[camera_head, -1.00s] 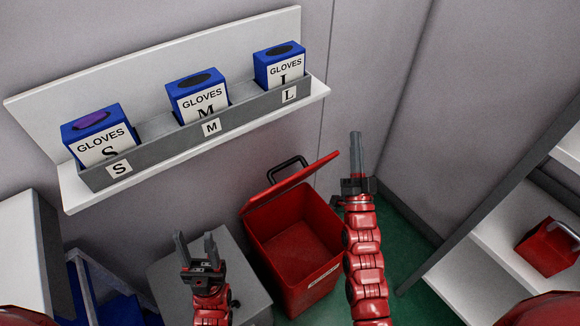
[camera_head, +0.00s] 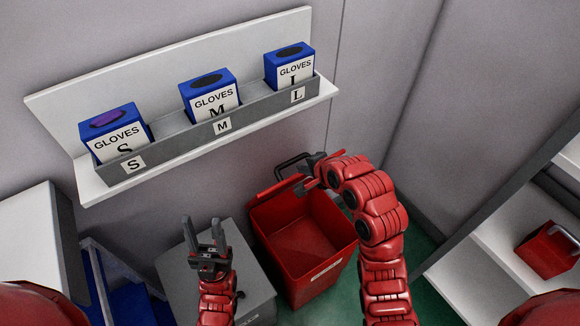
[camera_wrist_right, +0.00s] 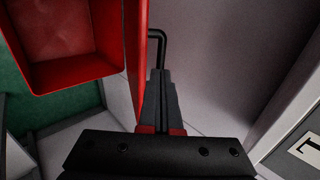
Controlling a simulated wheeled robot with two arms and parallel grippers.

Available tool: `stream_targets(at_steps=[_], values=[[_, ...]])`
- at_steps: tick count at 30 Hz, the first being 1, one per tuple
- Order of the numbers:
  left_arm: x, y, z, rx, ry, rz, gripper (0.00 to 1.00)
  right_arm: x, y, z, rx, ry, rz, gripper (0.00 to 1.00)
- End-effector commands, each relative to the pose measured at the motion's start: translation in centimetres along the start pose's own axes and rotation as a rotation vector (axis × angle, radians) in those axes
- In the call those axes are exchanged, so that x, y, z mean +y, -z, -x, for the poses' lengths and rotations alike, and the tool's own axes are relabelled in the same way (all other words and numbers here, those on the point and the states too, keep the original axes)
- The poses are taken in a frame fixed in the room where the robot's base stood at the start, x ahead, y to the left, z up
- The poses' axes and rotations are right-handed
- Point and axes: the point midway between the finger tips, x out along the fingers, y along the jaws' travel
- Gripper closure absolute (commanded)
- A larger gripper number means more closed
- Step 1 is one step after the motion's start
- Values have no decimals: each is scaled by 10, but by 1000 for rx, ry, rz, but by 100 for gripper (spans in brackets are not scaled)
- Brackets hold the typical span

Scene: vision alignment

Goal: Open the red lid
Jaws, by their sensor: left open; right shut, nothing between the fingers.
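A red bin (camera_head: 300,238) stands on the floor with its inside exposed. Its red lid (camera_head: 272,191) is tilted up along the back edge, and a black loop handle (camera_head: 284,164) shows behind it. My right gripper (camera_head: 312,164) is at the lid's upper right, partly covered by its own arm. In the right wrist view, the shut, empty right fingers (camera_wrist_right: 160,78) lie beside the lid (camera_wrist_right: 136,45), seen nearly edge-on, close to the handle (camera_wrist_right: 154,36); contact cannot be told. My left gripper (camera_head: 203,228) is open and empty, left of the bin.
A grey box (camera_head: 175,275) stands under the left gripper, left of the bin. A wall shelf (camera_head: 88,190) holds blue glove boxes above. White shelving (camera_head: 480,265) with a red container (camera_head: 545,252) is on the right. Green floor (camera_head: 415,243) shows between bin and shelving.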

Motion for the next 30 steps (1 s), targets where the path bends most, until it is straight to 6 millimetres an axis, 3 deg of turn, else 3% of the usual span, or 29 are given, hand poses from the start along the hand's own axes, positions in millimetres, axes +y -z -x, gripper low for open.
stream_targets(at_steps=[7, 21, 30], values=[[0, 1, -8, 0, 0, 0, 50, 1, -4, -12, -9, -21, -4, 100], [-2, 6, -33, 0, 0, 0, 50, 3, -4, -80, -7, -22, -5, 100], [-2, 6, -38, 0, 0, 0, 50, 3, -3, -98, -6, -18, -5, 100]])
